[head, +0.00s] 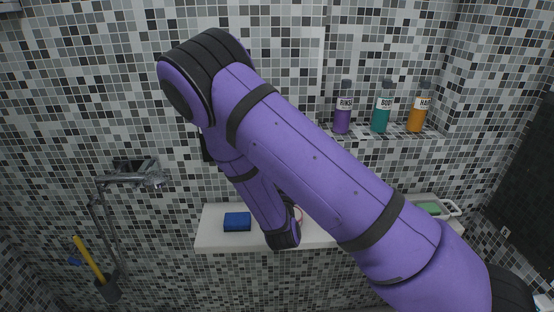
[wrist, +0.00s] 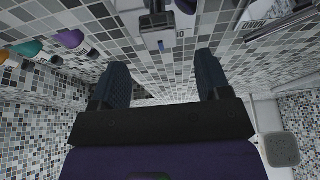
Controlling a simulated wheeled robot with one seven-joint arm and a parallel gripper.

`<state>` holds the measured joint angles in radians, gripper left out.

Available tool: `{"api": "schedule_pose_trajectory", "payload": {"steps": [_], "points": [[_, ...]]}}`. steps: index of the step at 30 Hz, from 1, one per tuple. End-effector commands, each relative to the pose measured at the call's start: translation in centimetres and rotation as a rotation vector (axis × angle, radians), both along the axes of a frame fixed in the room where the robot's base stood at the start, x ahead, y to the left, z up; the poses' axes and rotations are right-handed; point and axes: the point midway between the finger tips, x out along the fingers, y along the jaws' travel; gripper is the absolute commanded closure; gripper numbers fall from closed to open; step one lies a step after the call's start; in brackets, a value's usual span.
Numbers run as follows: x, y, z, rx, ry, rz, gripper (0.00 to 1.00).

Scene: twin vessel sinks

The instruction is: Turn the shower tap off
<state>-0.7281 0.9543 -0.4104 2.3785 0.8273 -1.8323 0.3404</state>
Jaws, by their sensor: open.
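In the wrist view, a grey metal fixture (wrist: 158,32) with a small blue mark, apparently the shower tap, stands on the tiled wall. It lies beyond my fingertips, in line with the gap between them. My gripper (wrist: 161,64) is open, its two dark fingers spread wide with nothing between them. I see no finger touching the fixture. In the head view my purple arm covers the middle, and I cannot make out the gripper or that fixture. I cannot tell how the tap's lever is set. No running water shows.
A chrome fitting (head: 132,178) with a hose is on the wall at left. A pale ledge (head: 212,240) carries a blue sponge (head: 237,221). Purple (head: 343,115), teal (head: 381,113) and orange (head: 419,114) bottles stand on a higher shelf at right.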

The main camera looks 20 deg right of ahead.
Motion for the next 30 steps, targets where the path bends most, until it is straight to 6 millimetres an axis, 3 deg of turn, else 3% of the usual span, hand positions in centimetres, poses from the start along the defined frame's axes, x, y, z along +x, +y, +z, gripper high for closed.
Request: {"api": "schedule_pose_trajectory", "payload": {"steps": [4, 10, 24, 30], "points": [[-1.8, 0.5, -0.8, -0.001, 0.002, 0.001, 0.30], [-2.7, 0.7, -1.2, -0.001, 0.000, -0.001, 0.30], [-2.6, 0.6, -1.1, 0.006, 0.005, -0.004, 0.30], [-1.3, -0.5, 0.0, 0.109, 0.086, -0.039, 0.30]]}}
